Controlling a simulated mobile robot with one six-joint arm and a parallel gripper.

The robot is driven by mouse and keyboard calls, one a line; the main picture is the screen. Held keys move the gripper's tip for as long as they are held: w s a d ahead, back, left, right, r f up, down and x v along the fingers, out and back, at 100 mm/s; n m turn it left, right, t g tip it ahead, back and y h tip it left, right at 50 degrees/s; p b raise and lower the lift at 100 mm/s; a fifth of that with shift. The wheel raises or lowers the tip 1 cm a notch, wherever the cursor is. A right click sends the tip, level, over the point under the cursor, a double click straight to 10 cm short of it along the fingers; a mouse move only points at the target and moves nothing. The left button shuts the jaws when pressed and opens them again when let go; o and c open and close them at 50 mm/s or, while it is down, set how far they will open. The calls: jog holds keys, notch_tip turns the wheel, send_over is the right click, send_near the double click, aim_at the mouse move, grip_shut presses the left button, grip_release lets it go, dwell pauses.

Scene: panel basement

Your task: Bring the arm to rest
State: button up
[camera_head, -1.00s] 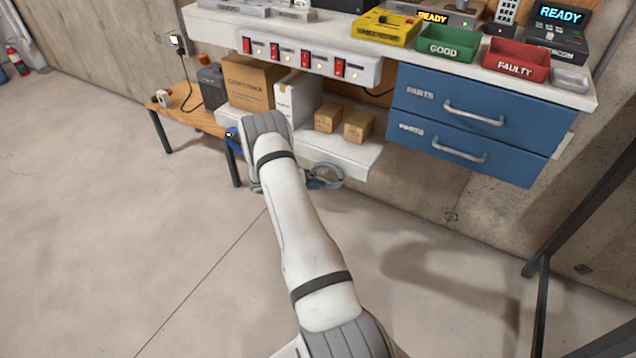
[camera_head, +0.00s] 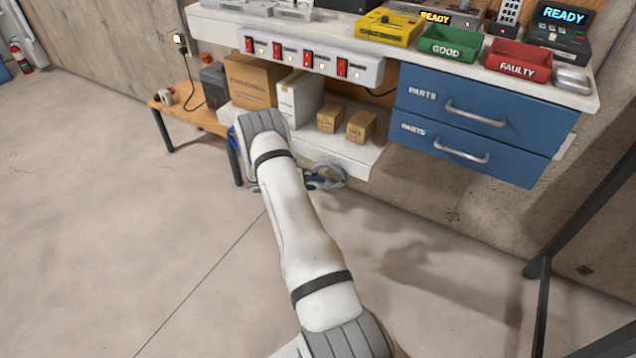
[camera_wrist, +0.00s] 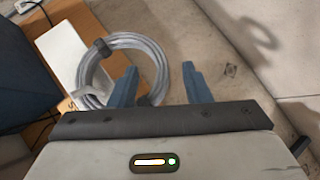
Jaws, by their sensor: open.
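A coiled grey cable (camera_wrist: 112,42) shows just beyond and left of the fingers, overlapping the left finger in the picture. I cannot tell whether they touch. In the head view my white arm stretches forward toward the bench, and its own forearm hides most of the gripper. A grey ring-shaped coil (camera_head: 330,176) shows just right of the arm's end, below the low shelf.
The bench carries a green GOOD bin (camera_head: 447,46), a red FAULTY bin (camera_head: 518,62) and a yellow device (camera_head: 386,27). Blue drawers (camera_head: 470,125) hang below. Boxes stand on the low shelf (camera_head: 350,152). A wooden table (camera_head: 196,112) is at left. The floor in front is clear.

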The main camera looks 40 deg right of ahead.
jog(key=v, duration=0.6)
jog(key=s+a+r+n+y+p, duration=0.1)
jog(key=s+a+r+y+p, duration=0.2)
jog(key=r, duration=0.9)
jog(key=s+a+r+t+y+p, duration=0.1)
jog(key=s+a+r+p, duration=0.4)
jog(key=r, duration=0.7)
jog(key=s+a+r+n+y+p, duration=0.1)
jog(key=s+a+r+y+p, duration=0.3)
jog(key=r, duration=0.7)
jog(key=s+a+r+n+t+y+p, duration=0.4)
jog(key=s+a+r+p, duration=0.5)
jog(key=s+a+r, duration=0.7)
notch_tip(320, 180, up, 4)
jog(key=s+n, duration=0.1)
jog(key=s, duration=0.1)
jog(key=shift+s+f, duration=0.2)
jog(key=shift+s, duration=0.1)
jog(key=shift+a, duration=0.1)
jog(key=shift+c, duration=0.8)
